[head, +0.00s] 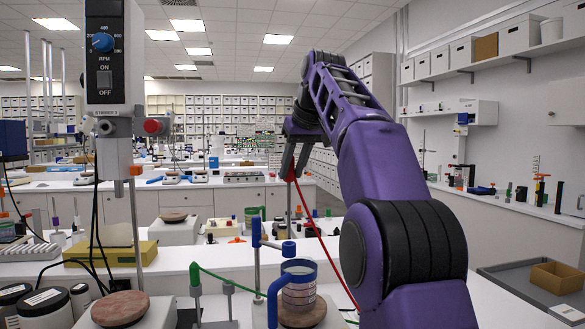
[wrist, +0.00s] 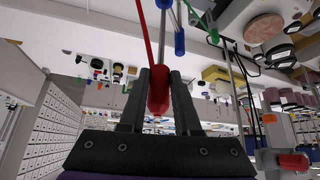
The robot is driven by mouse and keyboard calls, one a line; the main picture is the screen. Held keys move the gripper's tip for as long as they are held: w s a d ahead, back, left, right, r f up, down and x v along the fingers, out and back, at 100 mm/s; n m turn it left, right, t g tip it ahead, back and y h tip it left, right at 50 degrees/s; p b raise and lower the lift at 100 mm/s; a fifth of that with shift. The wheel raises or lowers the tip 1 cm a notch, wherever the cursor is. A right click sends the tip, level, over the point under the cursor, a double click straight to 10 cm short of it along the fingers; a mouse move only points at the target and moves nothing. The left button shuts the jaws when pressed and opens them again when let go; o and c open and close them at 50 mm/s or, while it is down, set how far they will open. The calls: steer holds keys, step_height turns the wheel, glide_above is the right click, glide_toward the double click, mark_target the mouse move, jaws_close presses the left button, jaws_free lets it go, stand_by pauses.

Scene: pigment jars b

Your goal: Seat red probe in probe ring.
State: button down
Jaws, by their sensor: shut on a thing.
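My gripper (head: 289,168) is raised above the bench, left of my purple arm, in the head view. It is shut on the red probe (head: 291,176). In the wrist view the red handle of the probe (wrist: 158,92) sits between the two black fingers (wrist: 159,82). A thin red line runs from the probe down to the right in the head view. A metal stand with blue fittings (head: 256,232) rises below the gripper, next to a blue-rimmed beaker (head: 299,289). I cannot tell which fitting is the probe ring. The probe is apart from the stand.
A tall stirrer (head: 115,60) with a rod stands at the left over a round brown plate (head: 120,309). A green cable (head: 228,284) runs from a green-topped stand (head: 195,275) toward the beaker. A grey tray with a brown box (head: 556,277) lies at the right.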

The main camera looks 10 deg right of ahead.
step_height(320, 180, down, 9)
steer(key=b, duration=0.6)
stand_by(3.2)
steer(key=shift+f, duration=2.8)
steer(key=c, duration=0.5)
jaws_free()
steer(key=shift+c, duration=0.2)
steer(key=p+v, duration=0.3)
steer(key=v, duration=1.4)
steer(key=shift+r+p, duration=0.25)
steer(key=shift+p, duration=0.15)
